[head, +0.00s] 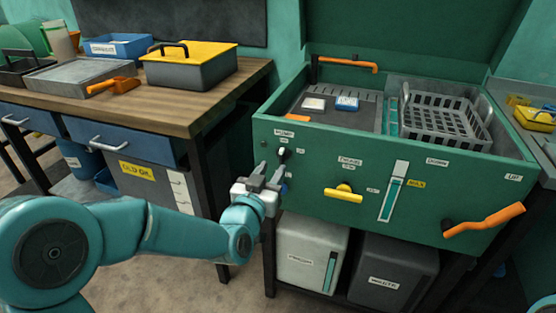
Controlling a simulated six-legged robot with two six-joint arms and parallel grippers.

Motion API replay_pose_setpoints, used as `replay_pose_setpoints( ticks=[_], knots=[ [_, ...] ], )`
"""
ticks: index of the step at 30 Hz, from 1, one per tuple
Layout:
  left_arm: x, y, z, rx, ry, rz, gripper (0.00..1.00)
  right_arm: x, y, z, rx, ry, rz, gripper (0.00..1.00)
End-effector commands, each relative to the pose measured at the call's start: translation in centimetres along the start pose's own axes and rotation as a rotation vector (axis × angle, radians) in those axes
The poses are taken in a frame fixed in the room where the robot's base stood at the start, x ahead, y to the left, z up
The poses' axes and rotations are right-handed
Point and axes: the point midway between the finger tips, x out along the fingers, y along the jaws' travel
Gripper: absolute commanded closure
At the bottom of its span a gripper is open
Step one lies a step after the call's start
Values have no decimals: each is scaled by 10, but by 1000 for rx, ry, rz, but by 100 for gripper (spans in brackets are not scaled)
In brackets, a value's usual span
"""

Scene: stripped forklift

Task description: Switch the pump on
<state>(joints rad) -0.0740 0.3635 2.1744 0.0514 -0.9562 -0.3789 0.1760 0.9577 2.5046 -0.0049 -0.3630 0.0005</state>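The green wash station (320,215) has a front panel with a small dark switch (284,153) at its upper left, under a white label too small to read surely. I cannot tell which way the switch is set. My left gripper (270,173) is just below and left of the switch, close to the panel. Its two grey fingers stand apart with nothing visible between them, and I cannot tell whether a finger touches the switch. My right gripper is not in view.
The panel also carries a yellow handle (343,194), a level gauge (393,190) and an orange lever (484,220). A grey basket (438,113) sits in the basin above. A wooden workbench (190,112) with a yellow-lidded box (190,66) stands at left. Two containers stand below the station.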

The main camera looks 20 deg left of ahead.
Motion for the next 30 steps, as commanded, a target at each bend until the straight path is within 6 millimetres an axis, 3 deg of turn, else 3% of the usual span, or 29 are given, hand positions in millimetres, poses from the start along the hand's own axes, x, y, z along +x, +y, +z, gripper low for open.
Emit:
replay_pose_setpoints(
  ticks=[3, 9, 19, 20, 23, 30],
  knots=[
    [24, 0, 1, 0, 0, 0, 64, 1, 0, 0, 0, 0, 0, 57],
    [48, 0, 0, 0, 0, 0, 64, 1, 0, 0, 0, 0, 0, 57],
    [53, 0, 0, 0, 0, 0, 64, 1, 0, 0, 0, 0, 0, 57],
    [53, 0, 0, 0, 0, 0, 67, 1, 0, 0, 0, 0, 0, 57],
    [52, 0, 0, 0, 0, 0, 100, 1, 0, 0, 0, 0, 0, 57],
    [52, 0, 0, 3, 0, 0, 100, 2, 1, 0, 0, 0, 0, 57]
  ],
)
